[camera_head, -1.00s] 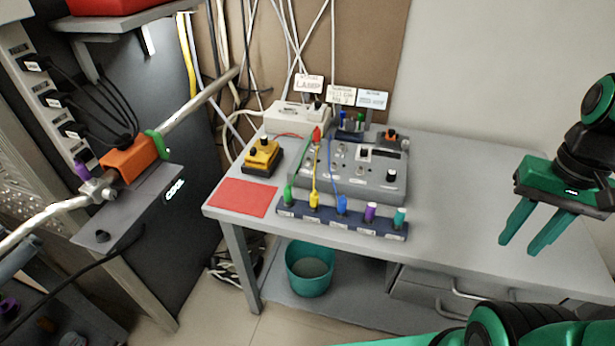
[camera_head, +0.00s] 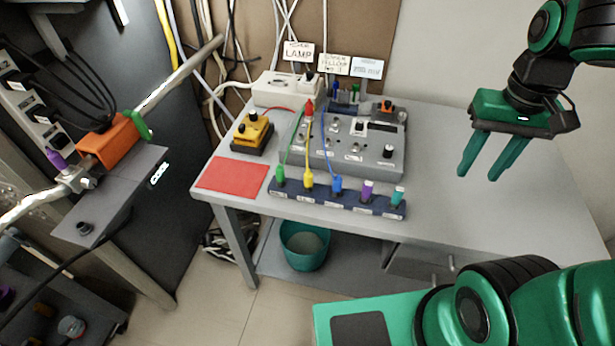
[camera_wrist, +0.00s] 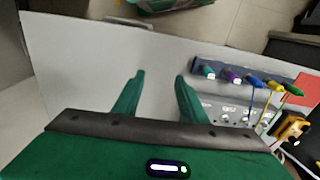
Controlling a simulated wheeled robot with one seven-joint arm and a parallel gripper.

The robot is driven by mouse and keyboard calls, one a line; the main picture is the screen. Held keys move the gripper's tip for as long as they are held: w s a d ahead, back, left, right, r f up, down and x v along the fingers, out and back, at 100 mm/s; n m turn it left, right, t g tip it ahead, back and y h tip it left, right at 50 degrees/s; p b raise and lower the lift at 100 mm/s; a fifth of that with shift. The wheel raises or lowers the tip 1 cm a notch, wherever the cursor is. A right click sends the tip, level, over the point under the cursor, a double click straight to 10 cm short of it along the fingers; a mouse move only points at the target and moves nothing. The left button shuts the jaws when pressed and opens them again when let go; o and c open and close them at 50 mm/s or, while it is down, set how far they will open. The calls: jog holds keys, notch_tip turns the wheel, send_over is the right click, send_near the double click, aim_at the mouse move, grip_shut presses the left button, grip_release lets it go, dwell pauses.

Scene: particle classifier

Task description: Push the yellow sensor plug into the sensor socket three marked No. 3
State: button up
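The yellow sensor plug (camera_head: 308,179) stands in the dark blue strip (camera_head: 353,204) along the table's front, between a green plug (camera_head: 280,175) and a blue plug (camera_head: 337,185). A yellow cable runs from it up to the grey panel box. It also shows in the wrist view (camera_wrist: 275,86). My gripper (camera_head: 479,171) is open and empty, above the right part of the table, right of the strip. Its two fingers also show apart in the wrist view (camera_wrist: 160,75). I cannot make out which socket is marked No. 3.
The grey panel box (camera_head: 345,155) stands behind the strip. A yellow button box (camera_head: 252,132), a red mat (camera_head: 232,178) and a white box (camera_head: 280,90) are to its left. Purple (camera_head: 367,190) and teal (camera_head: 398,196) plugs stand at the strip's right. The table's right side is clear.

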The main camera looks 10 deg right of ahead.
jog(key=w+a+n, duration=0.4)
jog(key=w+a, duration=0.5)
jog(key=a, duration=0.2)
jog(key=n, duration=0.5)
send_near(308, 172)
jog(key=shift+t+y, duration=0.4)
notch_tip(308, 172, down, 4)
jog(key=shift+s+d+f, duration=0.1)
jog(key=shift+d+f, duration=0.1)
jog(key=shift+f, duration=0.05)
jog(key=shift+w+f, duration=0.2)
jog(key=shift+f, duration=2.75)
grip_shut()
